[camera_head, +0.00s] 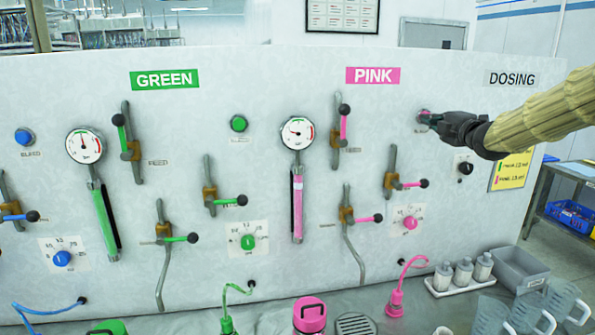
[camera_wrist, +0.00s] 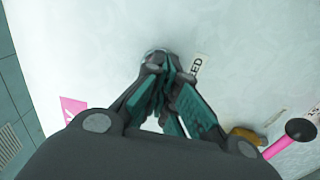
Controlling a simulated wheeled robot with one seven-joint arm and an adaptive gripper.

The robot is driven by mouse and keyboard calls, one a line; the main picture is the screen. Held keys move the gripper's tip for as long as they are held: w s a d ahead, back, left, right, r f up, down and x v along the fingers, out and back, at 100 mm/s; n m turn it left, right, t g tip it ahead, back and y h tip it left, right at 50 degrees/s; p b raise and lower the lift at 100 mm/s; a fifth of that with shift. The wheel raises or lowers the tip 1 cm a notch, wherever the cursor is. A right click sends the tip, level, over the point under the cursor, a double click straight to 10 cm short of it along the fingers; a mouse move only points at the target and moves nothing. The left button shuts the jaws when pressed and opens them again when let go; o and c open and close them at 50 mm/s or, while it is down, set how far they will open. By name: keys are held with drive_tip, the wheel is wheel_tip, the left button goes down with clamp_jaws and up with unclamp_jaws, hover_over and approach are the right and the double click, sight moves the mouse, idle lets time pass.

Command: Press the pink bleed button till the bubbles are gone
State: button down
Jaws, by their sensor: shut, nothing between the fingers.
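The pink bleed button (camera_head: 423,112) sits on the white panel, right of the PINK label (camera_head: 373,75). My gripper (camera_head: 430,118) is shut and empty, with its fingertips at the button and covering most of it. In the wrist view the fingertips (camera_wrist: 163,66) overlap the button's metal ring (camera_wrist: 153,54), beside a label ending in "ED". I cannot tell whether the tips touch the button or how far it is pushed in. The pink sight tube (camera_head: 297,206) stands upright below a round gauge (camera_head: 297,133); bubbles in it are too small to make out.
Pink-handled valves (camera_head: 391,178) stick out of the panel below and left of my gripper. A black knob (camera_head: 465,168) and a yellow note (camera_head: 511,170) are to the lower right. Bottles (camera_head: 463,273), jugs (camera_head: 533,304) and a grey bin (camera_head: 519,268) stand on the counter below.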

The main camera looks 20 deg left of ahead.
drive_tip(key=shift+w+a, duration=0.2)
drive_tip(key=shift+w, duration=0.05)
drive_tip(key=shift+s+d, duration=0.1)
drive_tip(key=shift+s, duration=0.05)
drive_tip(key=shift+s+d+b, duration=0.45)
drive_tip(key=shift+s+b, duration=0.1)
drive_tip(key=shift+s, duration=0.05)
idle(0.4)
drive_tip(key=b+v, duration=0.3)
drive_tip(key=v, duration=0.5)
drive_tip(key=shift+b, duration=0.3)
idle(0.5)
